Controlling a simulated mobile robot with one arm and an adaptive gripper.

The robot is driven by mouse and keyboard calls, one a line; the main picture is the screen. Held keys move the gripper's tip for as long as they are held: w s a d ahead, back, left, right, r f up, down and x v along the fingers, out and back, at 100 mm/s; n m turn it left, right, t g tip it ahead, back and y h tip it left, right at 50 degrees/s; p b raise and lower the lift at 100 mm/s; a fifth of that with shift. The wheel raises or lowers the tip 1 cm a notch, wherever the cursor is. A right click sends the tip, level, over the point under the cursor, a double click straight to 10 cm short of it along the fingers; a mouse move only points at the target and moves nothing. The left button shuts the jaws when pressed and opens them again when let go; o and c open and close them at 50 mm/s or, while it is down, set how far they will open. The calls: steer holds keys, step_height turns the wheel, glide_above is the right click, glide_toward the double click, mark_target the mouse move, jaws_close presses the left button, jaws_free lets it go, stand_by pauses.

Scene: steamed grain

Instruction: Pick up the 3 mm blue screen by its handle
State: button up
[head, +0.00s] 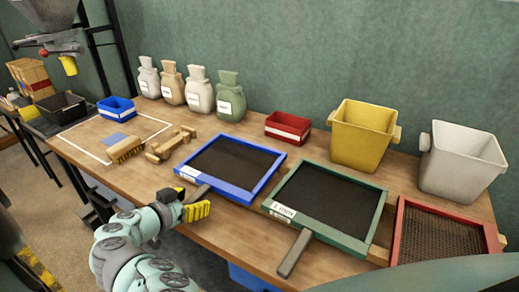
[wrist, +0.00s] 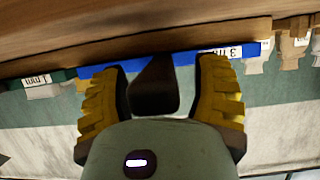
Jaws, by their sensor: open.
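The blue screen (head: 262,187), a dark mesh in a blue frame, lies flat on the wooden bench in the head view. Its blue edge and "3 mm" label show in the wrist view (wrist: 190,57). Its dark handle (wrist: 155,88) juts toward me past the bench's front edge. My gripper (head: 188,202) is open at the handle. In the wrist view, the yellow-padded fingers (wrist: 158,72) stand on either side of the handle, with visible gaps on both sides. In the head view, the gripper hides part of the handle.
A green screen (head: 372,222) labelled 1 mm lies right of the blue one, its handle jutting out in front. A red screen (head: 398,238) is farther right. Yellow (head: 360,135) and white (head: 462,160) bins, a red tray (head: 288,127) and several sacks (head: 230,97) stand behind.

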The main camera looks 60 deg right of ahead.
steer(key=shift+o, duration=0.3)
steer(key=shift+w+d, duration=0.1)
jaws_close()
stand_by(0.4)
